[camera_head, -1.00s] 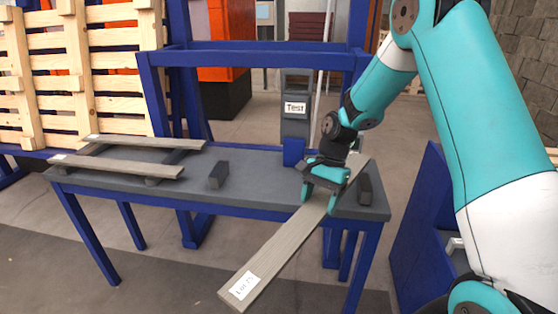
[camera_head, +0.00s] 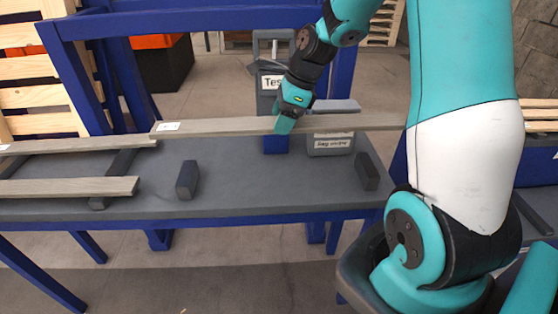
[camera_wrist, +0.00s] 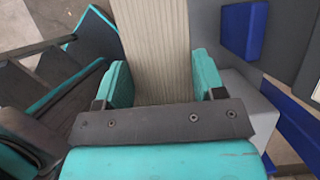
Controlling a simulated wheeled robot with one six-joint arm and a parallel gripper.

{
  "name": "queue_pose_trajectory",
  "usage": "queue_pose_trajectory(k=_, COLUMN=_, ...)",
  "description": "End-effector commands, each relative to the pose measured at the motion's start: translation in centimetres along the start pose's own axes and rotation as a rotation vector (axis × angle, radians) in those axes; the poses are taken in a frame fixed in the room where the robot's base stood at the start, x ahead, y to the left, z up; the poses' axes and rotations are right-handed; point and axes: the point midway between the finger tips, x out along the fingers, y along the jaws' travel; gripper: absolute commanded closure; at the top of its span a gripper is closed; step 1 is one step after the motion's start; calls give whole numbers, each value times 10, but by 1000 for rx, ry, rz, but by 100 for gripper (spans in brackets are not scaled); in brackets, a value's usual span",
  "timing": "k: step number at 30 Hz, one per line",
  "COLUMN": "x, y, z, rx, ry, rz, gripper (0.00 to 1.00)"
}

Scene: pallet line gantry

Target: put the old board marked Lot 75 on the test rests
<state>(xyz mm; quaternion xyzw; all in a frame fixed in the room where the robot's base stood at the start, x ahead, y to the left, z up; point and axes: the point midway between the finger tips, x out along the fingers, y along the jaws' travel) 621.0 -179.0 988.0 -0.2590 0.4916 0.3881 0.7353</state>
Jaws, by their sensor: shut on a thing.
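My gripper (camera_head: 285,124) is shut on a long grey-brown board (camera_head: 225,126), near its middle, and holds it level above the back of the table. The board has a white label at its left end, too small to read now; it read as Lot 75 earlier. In the wrist view the board (camera_wrist: 158,40) runs between the two teal fingers (camera_wrist: 160,82). The test rests are two dark blocks on the table, a left one (camera_head: 187,180) and a right one (camera_head: 367,171). Both are bare, in front of and below the board.
The grey table (camera_head: 270,195) has a blue frame. Two other boards, (camera_head: 75,187) and (camera_head: 80,146), lie on dark supports at the left. Behind stand a Test sign (camera_head: 270,82), partly hidden, and a grey labelled box (camera_head: 330,145). Blue posts rise behind the table.

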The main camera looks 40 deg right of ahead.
Motion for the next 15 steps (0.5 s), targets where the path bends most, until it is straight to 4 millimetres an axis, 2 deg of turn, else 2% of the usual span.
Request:
queue_pose_trajectory(k=1, x=16, y=1, z=-6, rx=1, ry=1, rz=7, gripper=68)
queue_pose_trajectory(k=6, x=57, y=1, z=-22, rx=-2, ry=1, rz=6, gripper=68)
queue_pose_trajectory(k=10, x=76, y=1, z=-30, rx=-4, ry=0, rz=3, gripper=68)
queue_pose_trajectory(k=15, x=87, y=1, z=-34, rx=-6, ry=-1, rz=2, gripper=68)
